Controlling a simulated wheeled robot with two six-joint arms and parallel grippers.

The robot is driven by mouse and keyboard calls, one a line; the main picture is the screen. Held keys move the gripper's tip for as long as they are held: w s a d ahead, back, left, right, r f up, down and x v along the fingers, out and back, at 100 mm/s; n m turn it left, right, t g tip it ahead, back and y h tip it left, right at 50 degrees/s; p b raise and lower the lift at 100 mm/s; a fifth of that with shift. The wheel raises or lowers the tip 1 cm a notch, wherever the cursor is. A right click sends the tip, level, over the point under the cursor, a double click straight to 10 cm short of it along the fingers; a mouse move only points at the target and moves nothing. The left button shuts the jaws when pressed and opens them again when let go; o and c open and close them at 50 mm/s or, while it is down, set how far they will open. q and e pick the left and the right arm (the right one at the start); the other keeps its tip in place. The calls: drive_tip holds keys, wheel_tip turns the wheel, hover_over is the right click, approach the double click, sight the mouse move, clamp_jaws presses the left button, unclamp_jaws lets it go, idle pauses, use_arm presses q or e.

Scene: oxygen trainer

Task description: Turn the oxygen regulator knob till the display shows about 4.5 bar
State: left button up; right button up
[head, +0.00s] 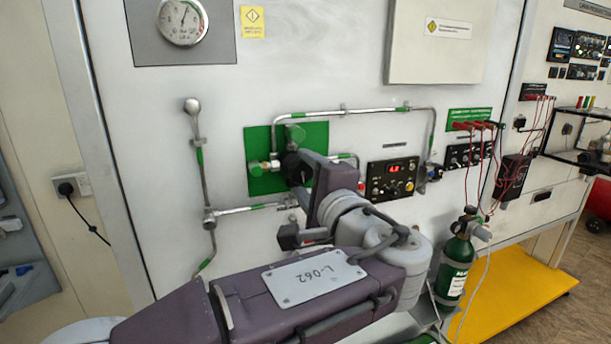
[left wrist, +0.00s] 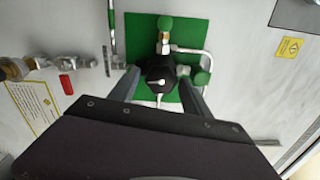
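The black regulator knob (head: 291,163) is on a green plate (head: 258,138) on the wall panel. In the left wrist view the knob (left wrist: 158,72) carries a white pointer mark. My left gripper (head: 297,178) reaches it from the front right, and in the left wrist view its two fingers (left wrist: 160,80) lie along both sides of the knob, seemingly closed on it. The gripper hides part of the knob in the head view. The display (head: 394,169) shows small red digits that look like 4.2. My right gripper is not in view.
Metal pipes (head: 205,175) with green bands run around the plate. A round dial gauge (head: 183,22) is above left. A green gas cylinder (head: 455,262) stands right of my arm, near a yellow platform (head: 505,300). Red cables (head: 482,127) hang farther right.

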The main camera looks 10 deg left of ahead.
use_arm(q)
drive_tip(key=shift+d, duration=0.1)
drive_tip(key=v, duration=0.9)
drive_tip(key=w+a+f+n+g+h+p, duration=0.15)
drive_tip(key=a+f+g, duration=0.3)
drive_tip(key=f, duration=0.75)
drive_tip(key=a+f+m+g+h+p, duration=0.1)
drive_tip(key=a+f+g+h+p, duration=0.25)
drive_tip(key=f, duration=0.85)
drive_tip(key=s+a+f+n+g+h+p, duration=0.2)
drive_tip(key=s+f+n+g+h, duration=0.3)
drive_tip(key=s+f+n, duration=0.5)
wheel_tip(320, 180, down, 3)
drive_tip(key=n+p, duration=0.1)
drive_tip(key=n, duration=0.2)
drive_tip(key=shift+s+a+g, duration=0.35)
drive_tip(key=shift+g, duration=0.05)
